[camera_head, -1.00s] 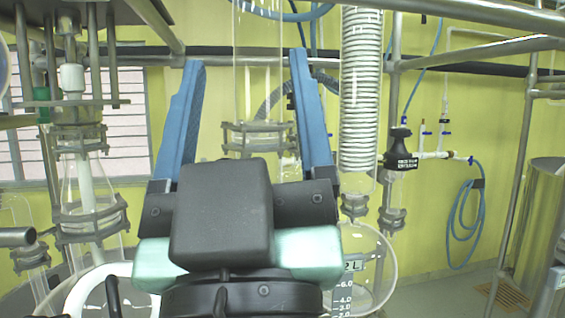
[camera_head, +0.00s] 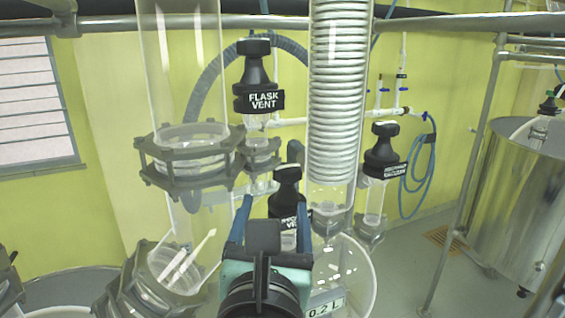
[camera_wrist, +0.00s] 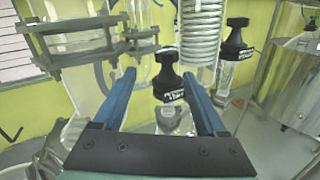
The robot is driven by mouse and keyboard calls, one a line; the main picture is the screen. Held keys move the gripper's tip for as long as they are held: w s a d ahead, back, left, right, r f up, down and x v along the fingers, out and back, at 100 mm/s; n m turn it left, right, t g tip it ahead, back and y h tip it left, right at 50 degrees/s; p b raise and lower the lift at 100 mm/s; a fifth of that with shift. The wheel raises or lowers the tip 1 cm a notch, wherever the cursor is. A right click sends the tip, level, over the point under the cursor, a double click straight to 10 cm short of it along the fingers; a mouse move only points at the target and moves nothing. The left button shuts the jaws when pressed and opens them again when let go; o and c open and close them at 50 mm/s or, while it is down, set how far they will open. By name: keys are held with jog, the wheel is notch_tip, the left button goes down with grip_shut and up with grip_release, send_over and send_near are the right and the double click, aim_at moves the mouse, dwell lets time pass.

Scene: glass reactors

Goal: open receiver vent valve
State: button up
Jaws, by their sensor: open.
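The receiver vent valve is a black knob with a white-lettered label (camera_head: 287,184); the end of the label reads "VENT" and the rest is partly hidden by my gripper. It stands upright just beyond my gripper (camera_head: 272,212), above the glass receiver. In the wrist view the same black knob (camera_wrist: 168,72) shows between and a little beyond my two blue fingers (camera_wrist: 160,80), with clear glass below it. My gripper is open and empty. I cannot tell whether either finger touches the knob.
A similar black "FLASK VENT" valve (camera_head: 258,85) stands behind and higher. Another black vacuum valve (camera_head: 384,150) is to the right. A coiled condenser (camera_head: 338,90) rises close to the right; a clamped glass column (camera_head: 185,70) stands left. A steel vessel (camera_head: 515,200) is far right.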

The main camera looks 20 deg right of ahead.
aim_at(288, 182)
jog(key=shift+n+g, duration=0.3)
jog(key=shift+n, duration=0.3)
jog(key=p+x, duration=0.2)
jog(key=x, duration=0.2)
jog(key=p+x, duration=0.2)
jog(key=x, duration=0.2)
jog(key=d+p+x, duration=0.1)
jog(key=p+x, duration=0.2)
jog(key=x, duration=0.1)
jog(key=shift+f, duration=0.35)
jog(key=shift+w+d+f, duration=0.1)
jog(key=shift+w+d, duration=0.2)
jog(key=shift+w, duration=0.15)
jog(key=c, duration=1.1)
jog(key=shift+s+d+n+y, duration=0.1)
jog(key=shift+n+y, duration=0.3)
